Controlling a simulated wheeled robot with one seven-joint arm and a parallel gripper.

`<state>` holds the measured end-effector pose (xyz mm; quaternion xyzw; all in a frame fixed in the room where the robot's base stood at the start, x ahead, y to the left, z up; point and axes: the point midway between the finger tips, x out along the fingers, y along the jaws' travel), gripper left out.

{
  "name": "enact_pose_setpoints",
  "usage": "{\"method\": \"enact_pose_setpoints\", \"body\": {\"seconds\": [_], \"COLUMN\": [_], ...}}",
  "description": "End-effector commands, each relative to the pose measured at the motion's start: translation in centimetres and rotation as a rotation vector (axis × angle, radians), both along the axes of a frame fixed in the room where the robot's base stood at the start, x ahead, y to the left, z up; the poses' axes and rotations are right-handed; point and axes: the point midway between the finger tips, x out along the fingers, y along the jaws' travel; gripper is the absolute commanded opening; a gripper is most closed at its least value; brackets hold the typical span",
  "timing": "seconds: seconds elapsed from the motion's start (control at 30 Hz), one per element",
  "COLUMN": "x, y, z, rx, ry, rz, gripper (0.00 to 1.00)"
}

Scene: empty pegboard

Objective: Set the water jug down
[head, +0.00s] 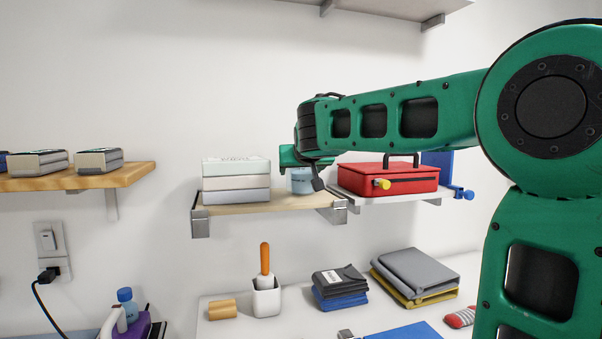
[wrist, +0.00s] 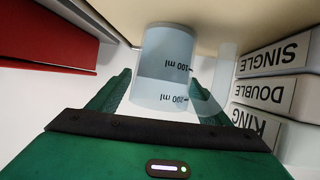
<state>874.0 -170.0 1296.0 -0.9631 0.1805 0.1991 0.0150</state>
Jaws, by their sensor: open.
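The water jug (head: 300,183) is a pale blue, see-through measuring jug. In the head view it is on the wooden shelf (head: 230,204), partly hidden by my gripper (head: 308,172). In the wrist view, which looks turned over, the jug (wrist: 163,65) shows millilitre marks and a handle at its right. One end of it meets the pale shelf surface at the top of that picture. My gripper (wrist: 167,88) is open, with one green finger on each side of the jug. I cannot tell whether either finger touches it.
A stack of pale boxes (head: 236,182) stands left of the jug. A red case (head: 388,179) lies on the white shelf to the right. Below, the counter holds a white brush holder (head: 267,298) and folded cloths (head: 415,272). Wall space above the boxes is clear.

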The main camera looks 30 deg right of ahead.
Motion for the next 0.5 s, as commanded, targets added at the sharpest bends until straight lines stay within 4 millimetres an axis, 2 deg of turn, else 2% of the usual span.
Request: {"method": "enact_pose_setpoints", "body": {"seconds": [0.17, 0.5], "x": [-0.9, -6.4], "y": [0.4, 2.5], "z": [0.6, 3.2], "rx": [0.0, 0.001], "ry": [-0.003, -0.005], "rz": [0.001, 0.0], "gripper": [0.72, 0.72]}}
